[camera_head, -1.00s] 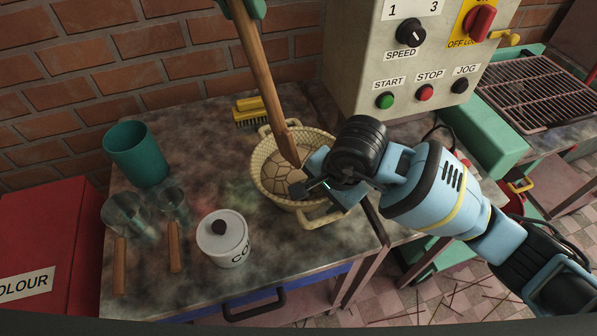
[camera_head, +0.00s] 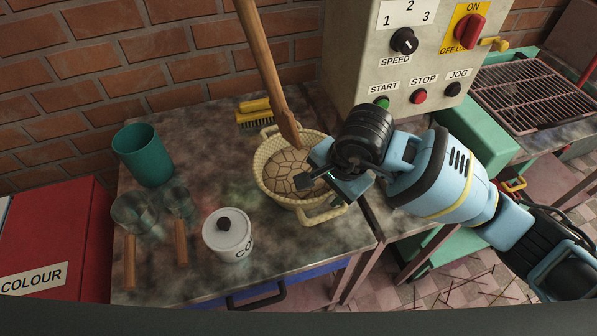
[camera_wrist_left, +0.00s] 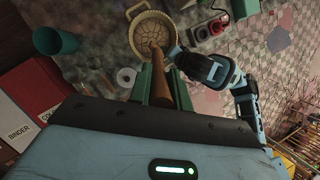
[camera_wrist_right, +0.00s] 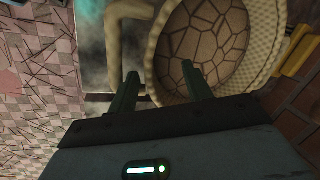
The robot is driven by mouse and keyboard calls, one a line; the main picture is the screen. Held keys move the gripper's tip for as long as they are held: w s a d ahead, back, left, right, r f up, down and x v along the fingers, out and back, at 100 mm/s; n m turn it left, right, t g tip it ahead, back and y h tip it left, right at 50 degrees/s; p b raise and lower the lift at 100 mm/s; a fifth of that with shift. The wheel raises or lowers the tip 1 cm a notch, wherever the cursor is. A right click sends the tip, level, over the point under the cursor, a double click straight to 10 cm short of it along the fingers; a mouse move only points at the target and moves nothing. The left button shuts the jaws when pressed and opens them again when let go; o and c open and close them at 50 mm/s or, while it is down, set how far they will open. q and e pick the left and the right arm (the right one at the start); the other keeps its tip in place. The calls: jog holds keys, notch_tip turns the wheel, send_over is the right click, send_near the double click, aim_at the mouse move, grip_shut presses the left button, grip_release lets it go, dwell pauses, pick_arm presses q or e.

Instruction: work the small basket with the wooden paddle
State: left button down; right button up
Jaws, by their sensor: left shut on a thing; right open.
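The small woven basket (camera_head: 260,180), cream with two loop handles, stands on the worktop holding a cracked tan mass (camera_head: 290,168). The wooden paddle (camera_head: 262,60) slants down from the top edge, its tip in front of the basket's far inner side; I cannot tell whether it touches the mass. My left gripper (camera_wrist_left: 162,80) is outside the head view; in the left wrist view it is shut on the paddle's shaft. My right gripper (camera_head: 310,179) is open at the basket's right side. In the right wrist view its fingers (camera_wrist_right: 160,82) straddle the basket's rim; contact is unclear.
A yellow brush (camera_head: 254,113) lies behind the basket. A control box (camera_head: 420,60) rises behind my right arm.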

pick_arm(q)
jog(key=shift+t, duration=0.3)
jog(key=shift+d+p+v, duration=0.2)
jog(key=shift+p+v, duration=0.1)
jog(key=shift+v, duration=0.5)
jog(key=shift+d+p+v, duration=0.2)
jog(key=shift+p+v, duration=0.1)
jog(key=shift+v, duration=0.5)
jog(key=shift+d+p+v, duration=0.15)
jog(key=shift+p+v, duration=0.15)
jog(key=shift+v, duration=0.55)
pick_arm(e)
jog(key=shift+v, duration=1.85)
pick_arm(q)
jog(key=shift+r, duration=0.1)
jog(key=shift+s+r, duration=0.2)
jog(key=shift+r, duration=0.4)
pick_arm(e)
jog(key=v, duration=1.2)
